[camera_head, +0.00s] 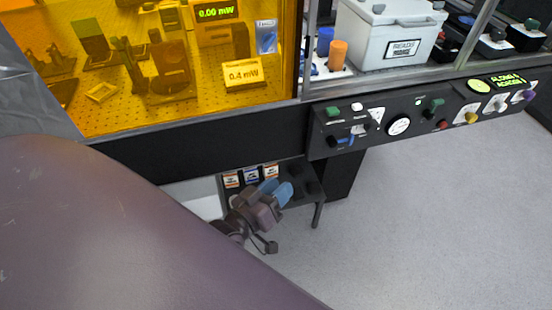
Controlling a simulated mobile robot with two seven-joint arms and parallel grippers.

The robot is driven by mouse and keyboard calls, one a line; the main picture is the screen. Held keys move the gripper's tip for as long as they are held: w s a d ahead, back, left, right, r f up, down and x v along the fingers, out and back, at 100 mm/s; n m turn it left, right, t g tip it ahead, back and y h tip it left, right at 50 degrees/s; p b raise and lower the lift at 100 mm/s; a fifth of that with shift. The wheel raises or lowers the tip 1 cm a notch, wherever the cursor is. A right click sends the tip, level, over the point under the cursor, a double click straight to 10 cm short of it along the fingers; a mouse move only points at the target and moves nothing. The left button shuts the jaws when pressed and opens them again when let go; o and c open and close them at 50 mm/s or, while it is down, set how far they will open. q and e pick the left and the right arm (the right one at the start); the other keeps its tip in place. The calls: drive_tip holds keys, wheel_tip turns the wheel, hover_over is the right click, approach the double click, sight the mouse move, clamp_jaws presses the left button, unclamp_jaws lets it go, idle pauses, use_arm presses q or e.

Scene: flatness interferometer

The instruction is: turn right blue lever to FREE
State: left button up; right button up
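My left gripper (277,190) is below the bench edge, in front of a low dark box. Two blue, finger-like pieces show side by side at its end. They look like its fingertips, but I cannot tell whether they are open or shut, or whether they touch anything. A small blue lever (347,141) sits at the lower left of the dark control panel (390,145), up and to the right of the gripper and apart from it. Its lettering is too small to read. No other blue lever shows clearly. My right gripper is not in view.
The low box has several small labels (251,175). Above are an amber-windowed enclosure (130,95) and a white container (390,40). Grey floor (430,230) is clear at right. My purple arm hides the lower left.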

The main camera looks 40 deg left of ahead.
sight(270, 43)
use_arm(q)
drive_tip(key=shift+s+f, duration=0.15)
drive_tip(key=shift+f, duration=0.15)
drive_tip(key=w+d+r+m+t+y, duration=0.1)
drive_tip(key=w+d+r+m, duration=0.1)
drive_tip(key=w+r, duration=0.35)
drive_tip(key=w+d+r+m+t+y, duration=0.1)
drive_tip(key=w+d+r+m, duration=0.15)
drive_tip(key=r, duration=0.55)
drive_tip(key=s+a+r+g+y+p, duration=0.15)
drive_tip(key=s+a+r+y, duration=0.25)
drive_tip(key=a+r+y, duration=0.7)
drive_tip(key=w+p, duration=0.1)
drive_tip(key=w, duration=0.1)
drive_tip(key=w+a+y+p, duration=0.1)
drive_tip(key=w, duration=0.2)
drive_tip(key=w+a+r+n+y+p, duration=0.1)
drive_tip(key=w, duration=0.1)
drive_tip(key=shift+w+a+r+g, duration=0.1)
drive_tip(key=shift+w+a+g, duration=0.1)
drive_tip(key=shift+a+g, duration=0.05)
drive_tip(key=shift+w+a+p, duration=0.3)
drive_tip(key=shift+w, duration=0.1)
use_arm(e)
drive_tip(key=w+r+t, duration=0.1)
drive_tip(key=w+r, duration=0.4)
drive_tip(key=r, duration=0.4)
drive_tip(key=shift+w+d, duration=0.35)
use_arm(q)
drive_tip(key=shift+c, duration=0.4)
